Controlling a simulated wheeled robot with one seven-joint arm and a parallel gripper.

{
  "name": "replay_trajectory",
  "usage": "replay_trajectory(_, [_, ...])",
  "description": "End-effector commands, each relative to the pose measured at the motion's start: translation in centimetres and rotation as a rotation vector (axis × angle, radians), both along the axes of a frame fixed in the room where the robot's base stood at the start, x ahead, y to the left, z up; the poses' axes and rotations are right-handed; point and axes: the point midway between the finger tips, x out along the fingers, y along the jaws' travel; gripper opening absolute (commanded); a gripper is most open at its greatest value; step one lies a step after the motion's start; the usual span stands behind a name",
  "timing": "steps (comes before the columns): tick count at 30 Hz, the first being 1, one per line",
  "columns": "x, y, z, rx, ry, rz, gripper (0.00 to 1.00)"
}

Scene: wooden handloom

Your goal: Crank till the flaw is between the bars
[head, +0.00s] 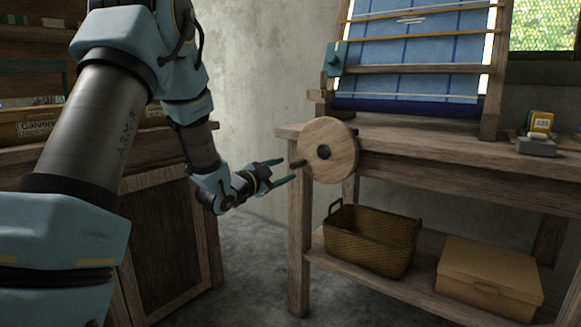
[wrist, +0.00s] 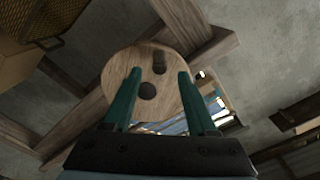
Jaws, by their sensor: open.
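In the wrist view the peg (wrist: 159,62) shows between and beyond the fingers. Blue checked cloth (head: 415,50) is stretched on the loom, crossed by wooden bars (head: 420,69).
A wicker basket (head: 370,240) and a cardboard box (head: 490,275) sit on the bench's lower shelf. A teal block (head: 336,58) is on the loom's left post. A wooden cabinet (head: 165,235) stands at left, with clear floor between.

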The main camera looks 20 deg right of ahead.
Motion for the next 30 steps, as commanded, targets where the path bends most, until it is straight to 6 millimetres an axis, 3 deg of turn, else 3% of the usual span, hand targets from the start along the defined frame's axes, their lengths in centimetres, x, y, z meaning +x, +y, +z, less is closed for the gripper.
replay_trajectory(3, [-1.1,2.2,0.1,0.001,0.001,0.001,0.58])
replay_trajectory(9, [-2.4,4.5,0.1,0.000,-0.001,0.000,0.58])
replay_trajectory(27, [-2.8,5.2,0.0,0.003,0.003,0.003,0.58])
replay_trajectory(30, [-2.1,6.2,-0.3,0.028,0.036,0.045,0.58])
